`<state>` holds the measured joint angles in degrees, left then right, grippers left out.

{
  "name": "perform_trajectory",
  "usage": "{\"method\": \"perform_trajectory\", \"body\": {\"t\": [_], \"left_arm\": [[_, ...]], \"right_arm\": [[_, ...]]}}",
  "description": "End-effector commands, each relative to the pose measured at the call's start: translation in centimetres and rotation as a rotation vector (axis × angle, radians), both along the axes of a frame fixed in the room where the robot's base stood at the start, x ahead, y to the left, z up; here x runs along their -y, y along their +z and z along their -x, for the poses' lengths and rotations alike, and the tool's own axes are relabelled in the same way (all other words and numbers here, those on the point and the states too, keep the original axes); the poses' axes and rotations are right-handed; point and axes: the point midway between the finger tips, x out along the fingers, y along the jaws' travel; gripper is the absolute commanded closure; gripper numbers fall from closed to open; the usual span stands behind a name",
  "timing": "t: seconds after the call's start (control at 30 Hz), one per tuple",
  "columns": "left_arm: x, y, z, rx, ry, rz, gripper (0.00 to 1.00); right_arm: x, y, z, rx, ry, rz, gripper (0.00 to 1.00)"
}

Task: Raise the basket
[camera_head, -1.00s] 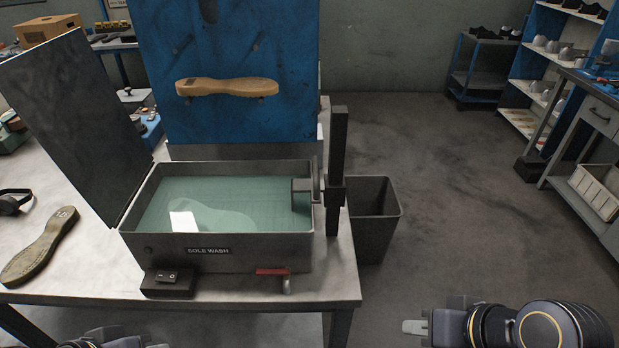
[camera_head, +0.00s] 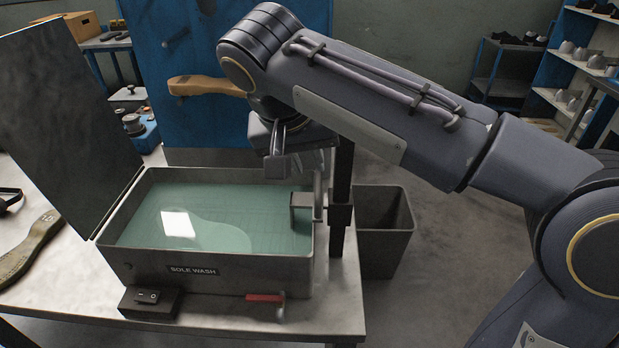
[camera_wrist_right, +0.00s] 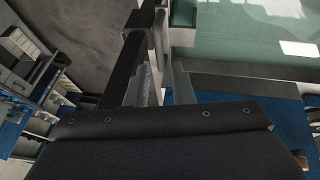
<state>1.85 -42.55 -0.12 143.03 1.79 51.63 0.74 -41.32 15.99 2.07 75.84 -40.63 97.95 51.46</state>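The grey wash tank (camera_head: 215,272), labelled "SOLE WASH", stands on the table, full of green liquid. A sole shape shows dimly under the liquid; the basket itself cannot be made out clearly. A grey bracket (camera_head: 301,201) hangs over the tank's right wall and joins a sliding block (camera_head: 340,215) on the dark upright post (camera_head: 343,180). My right gripper (camera_head: 285,168) is above the tank's back right corner, pointing down, beside the post. In the right wrist view its fingers (camera_wrist_right: 164,85) are apart, with the post and bracket just beyond them. My left gripper is out of view.
A raised dark lid (camera_head: 70,130) stands left of the tank. A blue panel (camera_head: 200,130) with a tan sole (camera_head: 200,86) is behind it. A switch box (camera_head: 149,302) and red-handled valve (camera_head: 265,298) are in front. A grey bin (camera_head: 385,230) stands right of the post.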

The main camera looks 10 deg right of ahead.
Motion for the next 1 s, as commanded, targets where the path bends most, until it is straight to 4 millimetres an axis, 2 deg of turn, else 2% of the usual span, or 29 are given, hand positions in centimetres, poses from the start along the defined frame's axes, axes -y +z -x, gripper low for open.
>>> {"method": "perform_trajectory", "body": {"t": [0.2, 0.4, 0.77, 0.93, 1.0], "left_arm": [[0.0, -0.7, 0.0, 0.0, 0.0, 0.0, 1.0], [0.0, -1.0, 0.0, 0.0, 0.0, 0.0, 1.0], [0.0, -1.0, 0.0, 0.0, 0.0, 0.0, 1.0], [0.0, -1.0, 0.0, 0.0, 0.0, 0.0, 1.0], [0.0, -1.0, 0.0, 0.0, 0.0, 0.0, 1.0]], "right_arm": [[1.2, -3.5, -1.1, -0.004, -0.002, -0.001, 0.78], [1.9, -5.6, -1.9, -0.003, 0.0, -0.002, 0.78], [2.0, -6.2, -2.1, -0.002, 0.002, -0.003, 0.78], [2.0, -6.2, -2.1, -0.002, 0.002, -0.003, 0.99], [2.0, -6.2, -2.1, -0.002, 0.002, -0.003, 1.0]]}}
